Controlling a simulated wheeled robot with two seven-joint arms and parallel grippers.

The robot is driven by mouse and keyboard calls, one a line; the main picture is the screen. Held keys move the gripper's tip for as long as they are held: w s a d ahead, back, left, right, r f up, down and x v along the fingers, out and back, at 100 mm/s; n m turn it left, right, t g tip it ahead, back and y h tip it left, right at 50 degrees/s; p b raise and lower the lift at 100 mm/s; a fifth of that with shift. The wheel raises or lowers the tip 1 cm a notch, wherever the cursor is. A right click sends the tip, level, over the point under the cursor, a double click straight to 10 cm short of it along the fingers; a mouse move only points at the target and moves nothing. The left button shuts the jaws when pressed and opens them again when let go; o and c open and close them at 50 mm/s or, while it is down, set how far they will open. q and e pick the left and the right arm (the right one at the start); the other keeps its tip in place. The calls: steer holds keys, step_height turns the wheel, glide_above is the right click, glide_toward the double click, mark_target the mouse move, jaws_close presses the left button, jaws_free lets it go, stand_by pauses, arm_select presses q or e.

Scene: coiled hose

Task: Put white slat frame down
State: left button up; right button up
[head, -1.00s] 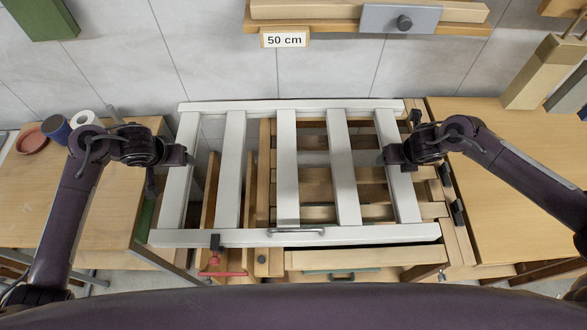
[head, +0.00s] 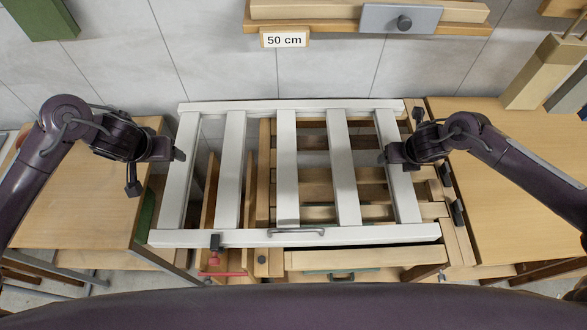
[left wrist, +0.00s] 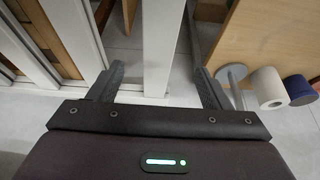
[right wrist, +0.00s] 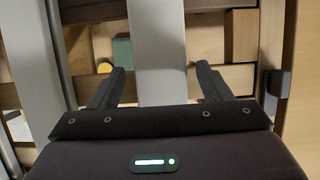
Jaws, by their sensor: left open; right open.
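The white slat frame (head: 287,237) lies flat over wooden boards and drawers between two tables in the head view. It has several parallel slats and a metal handle on its front rail. My left gripper (head: 179,155) is open at the left end slat. In the left wrist view that slat (left wrist: 158,45) passes between the spread fingers, clear of both. My right gripper (head: 384,156) is open at the right end slat. In the right wrist view that slat (right wrist: 157,50) runs between the open fingers, with gaps on both sides.
Wooden tables stand left (head: 75,215) and right (head: 510,160), with bare tops near the frame. A tiled wall with a "50 cm" sign (head: 285,40) is behind. A red clamp handle (head: 215,273) hangs at the front. A white roll (left wrist: 267,87) shows in the left wrist view.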

steer(key=v, duration=1)
steer(key=shift+r, duration=0.2)
steer(key=shift+s+f, duration=0.1)
steer(key=shift+s, duration=0.15)
